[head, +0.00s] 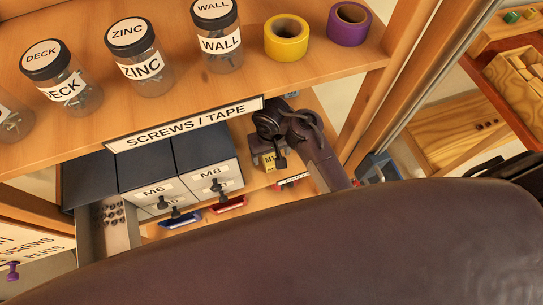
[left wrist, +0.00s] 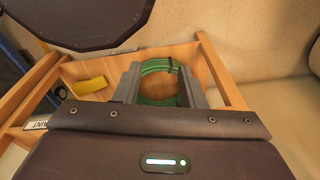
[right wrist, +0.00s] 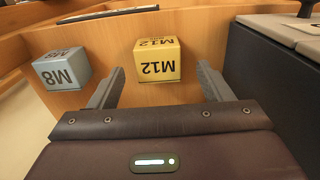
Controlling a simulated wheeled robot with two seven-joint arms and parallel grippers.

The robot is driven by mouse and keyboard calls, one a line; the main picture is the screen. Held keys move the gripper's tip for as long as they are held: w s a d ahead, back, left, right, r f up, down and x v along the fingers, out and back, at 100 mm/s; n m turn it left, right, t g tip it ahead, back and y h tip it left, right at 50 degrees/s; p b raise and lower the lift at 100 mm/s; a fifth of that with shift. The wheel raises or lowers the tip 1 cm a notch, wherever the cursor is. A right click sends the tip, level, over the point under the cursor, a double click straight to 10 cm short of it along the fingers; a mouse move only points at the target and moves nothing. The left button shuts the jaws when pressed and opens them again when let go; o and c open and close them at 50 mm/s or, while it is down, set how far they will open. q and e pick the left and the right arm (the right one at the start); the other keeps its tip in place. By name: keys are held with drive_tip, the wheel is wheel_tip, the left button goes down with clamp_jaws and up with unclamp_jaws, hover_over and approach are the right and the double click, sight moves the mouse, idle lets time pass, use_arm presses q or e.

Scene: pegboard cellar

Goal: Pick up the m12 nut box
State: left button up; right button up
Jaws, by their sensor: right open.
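The M12 nut box (right wrist: 157,63) is a small yellow cube with a black M12 label, upside down in the right wrist view. In the head view the M12 nut box (head: 270,162) is on the shelf under the SCREWS / TAPE sign, partly covered by my right gripper (head: 268,138). In the right wrist view my right gripper (right wrist: 158,76) is open, with the box centred between its fingers in the picture, apart from both and seemingly just beyond the tips. My left gripper (left wrist: 163,72) is open and empty in the left wrist view, and does not show in the head view.
Large dark M6 (head: 147,180) and M8 bins (head: 207,160) are on the same shelf. Jars and tape rolls (head: 287,38) stand on the shelf above. A green cable coil (left wrist: 160,82) lies beyond my left fingers.

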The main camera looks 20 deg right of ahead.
sight(273, 159)
wheel_tip(273, 159, down, 4)
drive_tip(key=shift+s+d+r+p, duration=0.1)
drive_tip(key=shift+d+r+p, duration=0.05)
drive_tip(key=shift+p, duration=0.3)
drive_tip(key=shift+f, duration=0.4)
drive_tip(key=shift+c, duration=1.3)
use_arm(q)
drive_tip(key=s, duration=0.1)
drive_tip(key=s+r, duration=0.1)
drive_tip(key=shift+s, duration=0.3)
use_arm(e)
drive_tip(key=c, duration=1)
